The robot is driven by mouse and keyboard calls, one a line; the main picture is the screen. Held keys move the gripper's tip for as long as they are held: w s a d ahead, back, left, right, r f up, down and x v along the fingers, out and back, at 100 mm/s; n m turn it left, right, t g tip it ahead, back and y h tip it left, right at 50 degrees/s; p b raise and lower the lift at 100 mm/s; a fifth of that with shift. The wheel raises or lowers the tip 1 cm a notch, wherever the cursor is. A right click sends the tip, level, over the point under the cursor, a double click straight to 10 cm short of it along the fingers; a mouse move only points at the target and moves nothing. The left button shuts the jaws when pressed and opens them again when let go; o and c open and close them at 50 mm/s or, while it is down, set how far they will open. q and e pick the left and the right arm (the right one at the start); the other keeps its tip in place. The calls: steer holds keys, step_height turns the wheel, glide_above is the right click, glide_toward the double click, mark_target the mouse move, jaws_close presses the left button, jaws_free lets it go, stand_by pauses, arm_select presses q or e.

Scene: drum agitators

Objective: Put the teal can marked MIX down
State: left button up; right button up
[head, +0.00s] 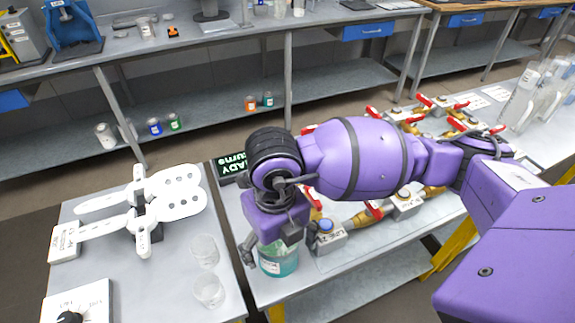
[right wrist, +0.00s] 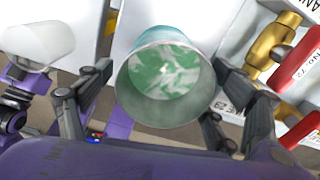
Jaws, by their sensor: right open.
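The teal can (head: 279,264) stands upright near the front left of the right-hand table in the head view, its white label too small to read. In the right wrist view the can (right wrist: 165,42) shows its open top with green and white contents. My right gripper (head: 268,250) is above and around it. In the right wrist view the right gripper's fingers (right wrist: 163,72) are spread on both sides of the can, with a small gap at the left; contact on the right is unclear. Purple and dark parts at that view's left edge may be my left arm; its jaws are unclear.
A blue-button box (head: 327,232) and red-handled brass valves (head: 370,212) stand right of the can. Clear cups (head: 205,250) and a white paddle device (head: 150,205) are on the left table, across a narrow gap. A small display (head: 230,165) stands behind.

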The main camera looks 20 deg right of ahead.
mark_target(277, 253)
steer(key=f, duration=0.4)
steer(key=shift+w, duration=0.35)
steer(key=c, duration=1.6)
